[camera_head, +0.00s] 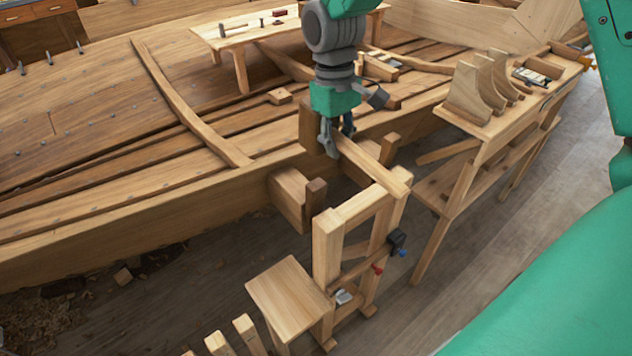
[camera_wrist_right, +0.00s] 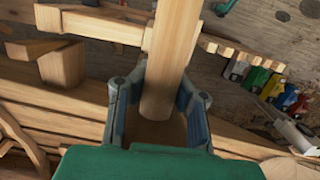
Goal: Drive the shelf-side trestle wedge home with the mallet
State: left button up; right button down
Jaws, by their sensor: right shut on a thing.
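My right gripper (camera_head: 337,145) is at the hull's edge above the trestle (camera_head: 328,260). It is shut on a pale wooden shaft (camera_head: 372,165), which looks like the mallet's handle. In the right wrist view the shaft (camera_wrist_right: 170,60) lies between the fingers (camera_wrist_right: 160,100) and runs out of the top. A brown block (camera_head: 309,125) shows beside the gripper; I cannot tell whether it is the mallet's head. A short upright piece (camera_head: 390,149) on the shelf side may be the wedge. A darker piece (camera_head: 316,197) stands on the other side. My left gripper is out of view.
A shelf bench (camera_head: 500,125) with curved brackets (camera_head: 470,95) stands at the right. A stool (camera_head: 290,295) is in front of the trestle, where a clamp (camera_head: 397,240) hangs. The planked hull (camera_head: 90,130) fills the left. Floor (camera_head: 450,290) is open between trestle and bench.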

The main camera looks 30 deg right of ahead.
jog(key=shift+s, duration=0.2)
jog(key=shift+w+a+f, duration=0.15)
jog(key=shift+w+f, duration=0.15)
jog(key=shift+w, duration=0.3)
jog(key=shift+s+d+r, duration=0.15)
jog(key=shift+s+d, duration=0.1)
jog(key=shift+s, duration=0.3)
jog(key=shift+w+a, duration=0.15)
jog(key=shift+w, duration=0.15)
